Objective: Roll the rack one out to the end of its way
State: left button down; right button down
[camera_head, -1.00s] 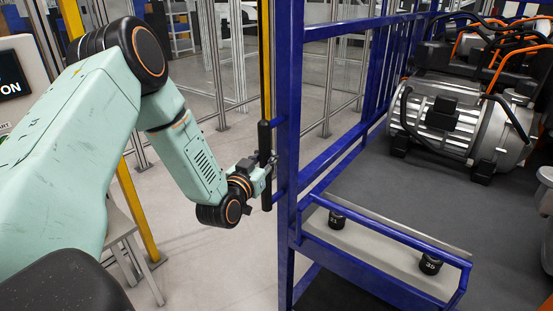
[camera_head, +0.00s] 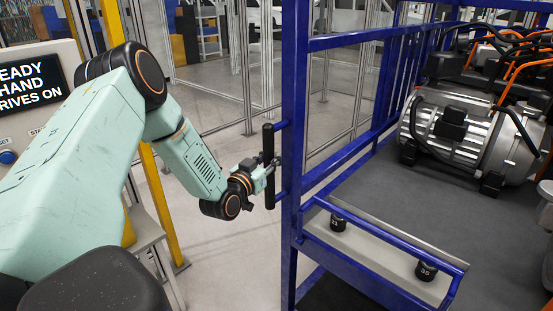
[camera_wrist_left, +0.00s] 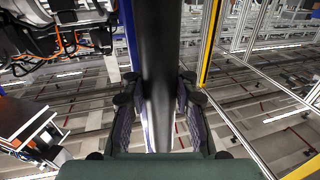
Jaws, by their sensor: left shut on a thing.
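The rack is a blue-framed cart; its near upright post (camera_head: 293,150) stands mid-picture in the head view. A black vertical handle (camera_head: 268,166) is fixed to the left side of that post. My left gripper (camera_head: 270,172) is shut on the handle from the left. In the left wrist view the handle (camera_wrist_left: 160,70) runs between the fingers of my left gripper (camera_wrist_left: 160,110). The rack's grey deck (camera_head: 400,210) carries a silver motor-like drive unit (camera_head: 455,130) with black and orange cables. My right gripper is not in view.
A low tray (camera_head: 375,262) with black weights (camera_head: 426,270) hangs at the rack's near end. A panel with a lit screen (camera_head: 30,83) stands at the left, beside a yellow post (camera_head: 160,205). Grey floor (camera_head: 228,240) is clear left of the rack.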

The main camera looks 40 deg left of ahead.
pick_arm(q)
jog(key=a, duration=1.2)
jog(key=shift+w+a+f+y, duration=0.2)
jog(key=shift+w+a+y, duration=0.1)
jog(key=shift+a, duration=0.05)
jog(key=c, duration=1.6)
grip_release()
jog(key=shift+a, duration=0.15)
jog(key=shift+o, duration=0.8)
jog(key=shift+s+a, duration=0.1)
jog(key=shift+s, duration=0.15)
jog(key=o, duration=0.3)
jog(key=shift+s+r, duration=0.2)
jog(key=shift+s, duration=0.1)
jog(key=shift+o, duration=0.6)
jog(key=s+d, duration=0.1)
jog(key=s, duration=0.6)
jog(key=shift+d, duration=0.4)
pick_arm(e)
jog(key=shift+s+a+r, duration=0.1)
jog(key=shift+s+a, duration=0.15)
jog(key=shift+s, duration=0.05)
